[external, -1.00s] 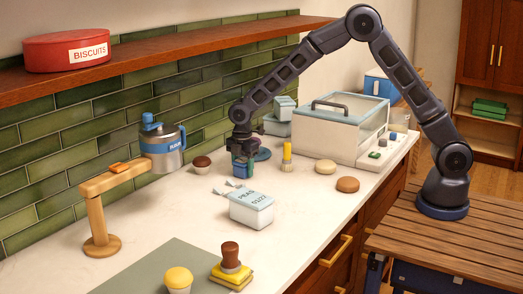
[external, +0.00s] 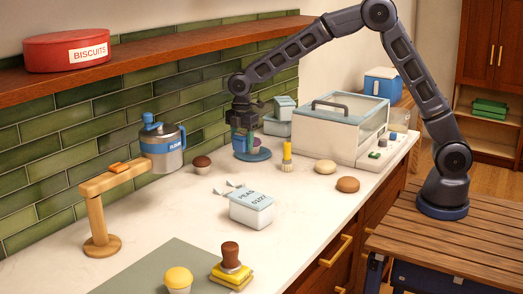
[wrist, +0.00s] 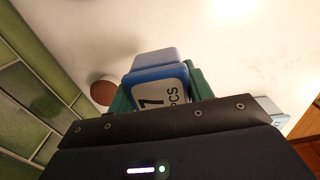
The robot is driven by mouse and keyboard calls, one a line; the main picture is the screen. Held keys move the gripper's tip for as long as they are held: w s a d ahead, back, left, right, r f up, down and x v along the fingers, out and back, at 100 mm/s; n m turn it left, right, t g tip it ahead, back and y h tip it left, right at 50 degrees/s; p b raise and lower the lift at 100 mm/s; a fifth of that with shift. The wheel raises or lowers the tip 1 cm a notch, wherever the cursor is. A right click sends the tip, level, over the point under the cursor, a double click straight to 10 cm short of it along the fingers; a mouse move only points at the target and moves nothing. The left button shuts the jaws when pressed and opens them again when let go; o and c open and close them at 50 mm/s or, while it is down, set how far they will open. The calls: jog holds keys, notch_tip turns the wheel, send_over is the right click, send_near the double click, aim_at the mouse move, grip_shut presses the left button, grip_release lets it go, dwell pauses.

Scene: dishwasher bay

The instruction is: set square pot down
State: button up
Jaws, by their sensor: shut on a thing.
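The square pot (wrist: 160,85) is blue with a paler lid and a white label reading "7 PCS" in the wrist view. My gripper (wrist: 160,92) is shut on it, with a green finger on each side. In the external view the gripper (external: 244,134) points down near the tiled wall, and the pot (external: 239,147) shows small and partly hidden between the fingers. A round blue disc (external: 262,155) lies on the counter just beside and behind the pot. I cannot tell whether the pot touches the disc or counter.
A brown-topped cupcake (external: 201,165) stands to the left and a yellow brush (external: 287,158) to the right. A large clear-lidded box (external: 335,130) stands at right. The counter (external: 320,225) right of the tub is clear.

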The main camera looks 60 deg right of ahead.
jog(key=s+a+r, duration=0.3)
jog(key=s+a, duration=0.5)
jog(key=a, duration=0.3)
notch_tip(320, 180, up, 7)
send_over(288, 247)
notch_tip(288, 247, down, 20)
jog(key=shift+r, duration=0.15)
jog(key=o, duration=1.1)
